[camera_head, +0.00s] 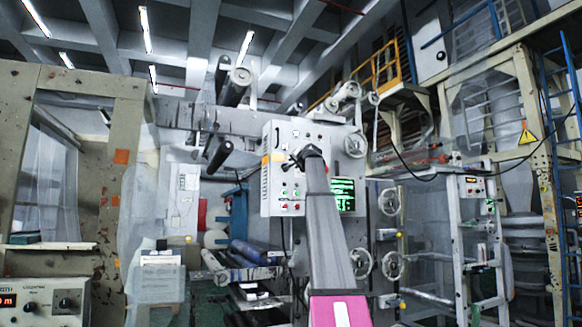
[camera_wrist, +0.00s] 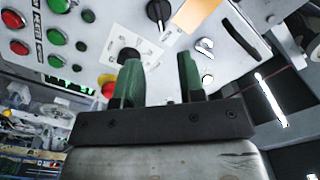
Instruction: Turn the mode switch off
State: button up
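A light grey control panel (camera_head: 283,140) stands in the middle of the head view; it fills the upper wrist view (camera_wrist: 220,65). A black rotary knob (camera_wrist: 158,12) is at its top centre there. A second black knob (camera_wrist: 128,54) sits on a white labelled plate, partly behind my left green finger. I cannot read which one is the mode switch. My gripper (camera_wrist: 159,65) is open and empty, its two fingers apart in front of the panel. In the head view my gripper (camera_head: 308,155) is small at the panel, and my arm covers the panel's lower right.
Red and green buttons (camera_wrist: 55,37) line the panel's left side in the wrist view. A red button with yellow (camera_wrist: 107,87) is beside the left finger. A green-text screen (camera_head: 344,194) is right of my arm. Handwheels (camera_head: 390,201) stand farther right.

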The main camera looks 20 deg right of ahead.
jog(key=w, duration=1)
jog(key=shift+a, duration=0.2)
grip_shut()
